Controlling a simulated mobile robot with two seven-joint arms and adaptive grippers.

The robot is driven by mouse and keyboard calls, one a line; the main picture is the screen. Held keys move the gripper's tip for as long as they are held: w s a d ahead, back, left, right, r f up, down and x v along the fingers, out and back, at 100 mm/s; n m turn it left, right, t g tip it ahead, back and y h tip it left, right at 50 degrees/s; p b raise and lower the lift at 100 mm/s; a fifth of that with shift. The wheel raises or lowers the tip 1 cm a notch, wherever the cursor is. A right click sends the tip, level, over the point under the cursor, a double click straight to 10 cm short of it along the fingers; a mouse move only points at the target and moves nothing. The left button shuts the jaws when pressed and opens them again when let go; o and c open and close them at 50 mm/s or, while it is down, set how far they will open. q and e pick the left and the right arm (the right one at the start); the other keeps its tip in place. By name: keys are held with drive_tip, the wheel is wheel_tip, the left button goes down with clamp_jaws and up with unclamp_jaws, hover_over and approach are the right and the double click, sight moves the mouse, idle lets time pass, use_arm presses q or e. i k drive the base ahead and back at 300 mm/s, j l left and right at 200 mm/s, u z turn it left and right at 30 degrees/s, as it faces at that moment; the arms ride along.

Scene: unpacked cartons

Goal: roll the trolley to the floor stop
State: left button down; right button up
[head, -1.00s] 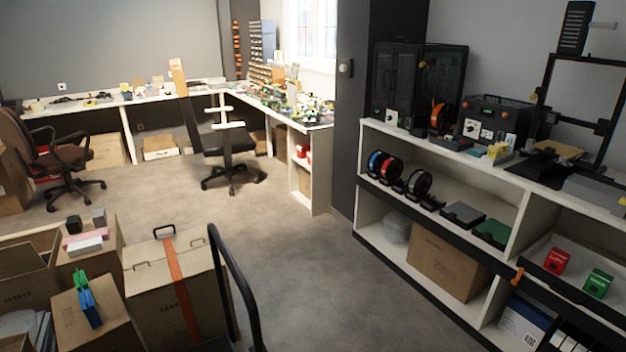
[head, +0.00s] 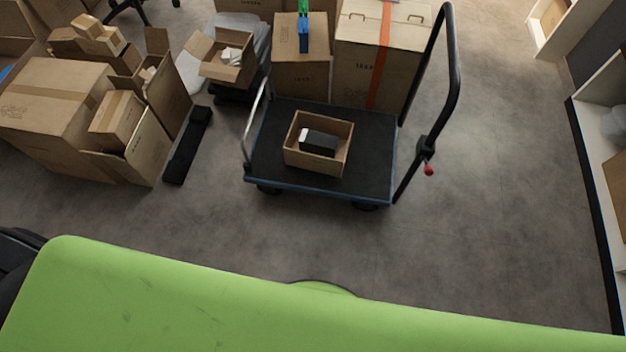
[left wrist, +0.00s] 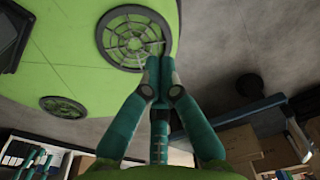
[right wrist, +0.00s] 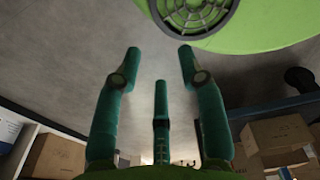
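The trolley (head: 375,160) stands on the floor in front of me in the head view, with a dark deck, blue edge and casters. Its tall black push handle (head: 447,90) is on the right, with a red knob low on it. An open carton (head: 290,157) holding a black and white item sits on the deck. A long black bar (head: 188,145) on the floor left of the trolley may be the floor stop. My left gripper (left wrist: 161,72) is shut and empty. My right gripper (right wrist: 160,58) is open and empty. Neither touches the trolley.
Several cartons (head: 60,110) stand left of the trolley. A strapped carton (head: 350,50) and another carton (head: 300,72) stand close behind it. A shelf (head: 598,150) runs along the right edge. Floor right of the handle is clear. My green body fills the front.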

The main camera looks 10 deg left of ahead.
sight(366, 180)
drive_tip(key=i+l, duration=0.2)
drive_tip(key=l, duration=0.15)
drive_tip(key=i+l, duration=0.2)
drive_tip(key=l, duration=0.15)
drive_tip(key=i+l, duration=0.2)
drive_tip(key=l, duration=0.2)
drive_tip(key=i+l, duration=0.2)
drive_tip(key=l, duration=0.15)
drive_tip(key=i+l+u, duration=0.1)
drive_tip(key=l, duration=0.25)
drive_tip(key=i+l, duration=0.5)
drive_tip(key=l, duration=0.25)
drive_tip(key=i+l, duration=0.2)
drive_tip(key=l, duration=0.2)
